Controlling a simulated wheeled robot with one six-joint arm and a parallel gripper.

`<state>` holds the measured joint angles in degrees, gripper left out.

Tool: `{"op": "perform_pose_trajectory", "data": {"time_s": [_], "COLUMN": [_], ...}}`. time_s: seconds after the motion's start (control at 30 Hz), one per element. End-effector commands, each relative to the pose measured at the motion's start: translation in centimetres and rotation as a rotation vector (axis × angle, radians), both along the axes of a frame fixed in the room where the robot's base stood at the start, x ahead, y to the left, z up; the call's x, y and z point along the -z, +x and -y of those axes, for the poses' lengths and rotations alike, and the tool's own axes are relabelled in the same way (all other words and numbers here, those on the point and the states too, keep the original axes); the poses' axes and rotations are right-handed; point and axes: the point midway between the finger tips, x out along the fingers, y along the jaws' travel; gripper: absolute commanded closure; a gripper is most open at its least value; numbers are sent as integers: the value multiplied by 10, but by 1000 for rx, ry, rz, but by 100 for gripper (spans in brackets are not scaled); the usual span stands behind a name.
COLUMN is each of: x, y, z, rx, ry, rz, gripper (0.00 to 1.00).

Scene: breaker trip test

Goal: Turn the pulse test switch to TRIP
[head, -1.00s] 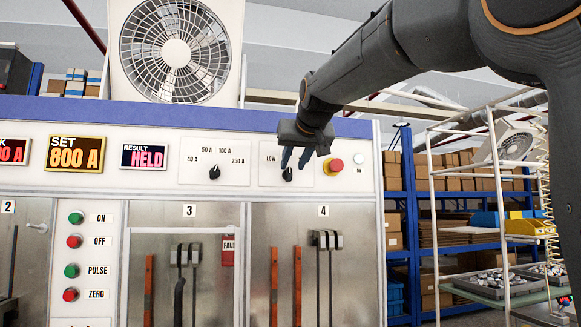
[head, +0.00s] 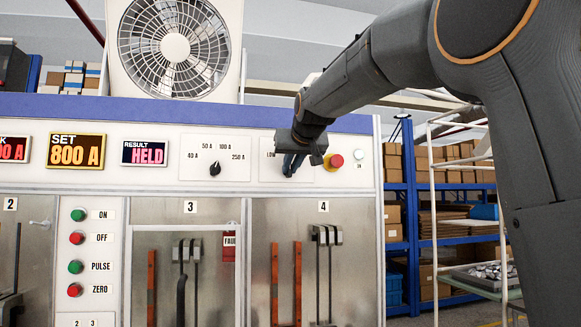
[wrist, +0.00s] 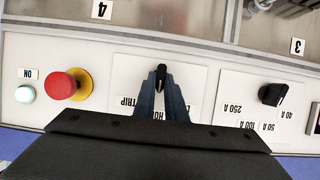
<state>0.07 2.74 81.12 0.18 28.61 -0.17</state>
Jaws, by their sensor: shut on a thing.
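The pulse test switch (wrist: 161,77) is a black knob on a white plate, seen upside down in the wrist view. The word TRIP (wrist: 128,102) shows on the plate; the other labels are partly covered by my fingers. In the wrist view my fingers (wrist: 162,92) are shut on the knob from both sides. The knob lies roughly upright in that picture. The result display (head: 144,153) reads HELD, and the set display (head: 75,152) reads 800 A.
A red mushroom button (head: 334,160) on a yellow collar sits close beside my gripper, with a pale ON button (head: 359,154) beyond it. The current selector knob (head: 215,169) is to the left. Several green and red buttons (head: 76,238) line the lower left panel.

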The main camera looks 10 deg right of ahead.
Motion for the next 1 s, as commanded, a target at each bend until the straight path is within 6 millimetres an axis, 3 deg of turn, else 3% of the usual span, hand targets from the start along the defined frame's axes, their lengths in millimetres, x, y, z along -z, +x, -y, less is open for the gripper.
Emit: {"op": "perform_pose_trajectory", "data": {"time_s": [0.37,1.0], "x": [2,6], "y": [0,1], "z": [2,8], "rx": [1,0], "ry": [113,621], "rz": [-1,0], "gripper": [100,100]}}
